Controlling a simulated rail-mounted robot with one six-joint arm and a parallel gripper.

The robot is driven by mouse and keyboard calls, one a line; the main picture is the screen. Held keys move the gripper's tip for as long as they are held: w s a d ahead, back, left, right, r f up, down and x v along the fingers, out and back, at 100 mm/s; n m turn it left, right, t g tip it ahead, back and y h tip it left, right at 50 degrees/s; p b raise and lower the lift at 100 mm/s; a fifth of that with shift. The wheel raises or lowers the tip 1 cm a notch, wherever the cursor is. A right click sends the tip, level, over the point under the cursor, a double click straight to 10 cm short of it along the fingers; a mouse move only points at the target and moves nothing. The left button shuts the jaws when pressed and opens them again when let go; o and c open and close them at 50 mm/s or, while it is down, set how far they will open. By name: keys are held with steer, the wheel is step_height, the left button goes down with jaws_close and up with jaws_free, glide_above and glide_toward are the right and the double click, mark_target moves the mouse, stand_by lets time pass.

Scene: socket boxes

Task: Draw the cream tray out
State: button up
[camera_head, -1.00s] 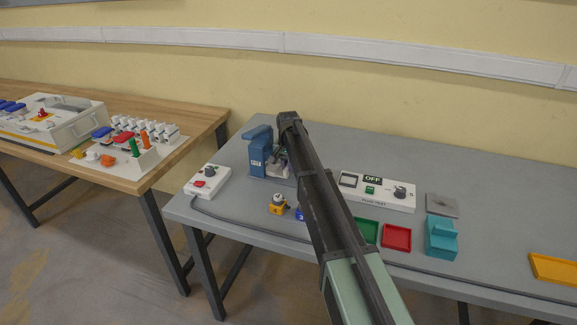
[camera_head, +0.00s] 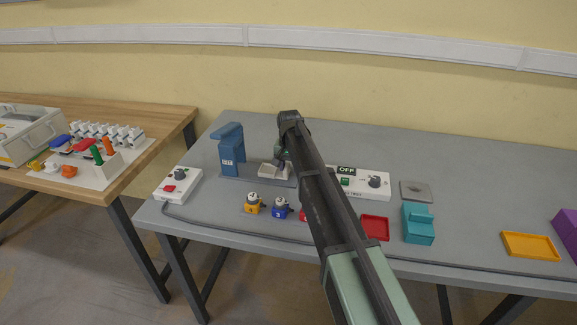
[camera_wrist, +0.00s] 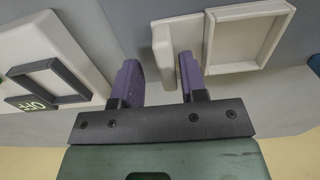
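The cream tray (camera_wrist: 238,38) shows in the wrist view as a shallow square frame with an upright plate-like handle (camera_wrist: 164,58) on its left. My gripper (camera_wrist: 158,72) is open, its two purple fingers on either side of this handle. The right finger is between handle and tray body. A gap shows left of the handle; contact on the right cannot be told. In the head view the cream tray (camera_head: 270,172) sits low beside a blue press-like unit (camera_head: 231,152), partly hidden by my arm.
A white box (camera_head: 368,183) with an OFF display and knob is right of my arm. Yellow (camera_head: 254,204) and blue (camera_head: 281,209) knobbed pieces stand in front. A red tray (camera_head: 374,228) and teal block (camera_head: 418,223) lie to the right. A white switch box (camera_head: 178,186) is left.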

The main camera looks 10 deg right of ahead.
steer(key=shift+a, duration=0.1)
steer(key=shift+r+p, duration=0.3)
steer(key=shift+p, duration=0.05)
step_height(320, 180, up, 10)
steer(key=p, duration=1)
steer(key=s+d+n, duration=0.2)
steer(key=s, duration=1.5)
steer(key=s+d+n, duration=0.1)
steer(key=s+n, duration=0.1)
steer(key=s, duration=1.6)
steer(key=shift+d, duration=0.35)
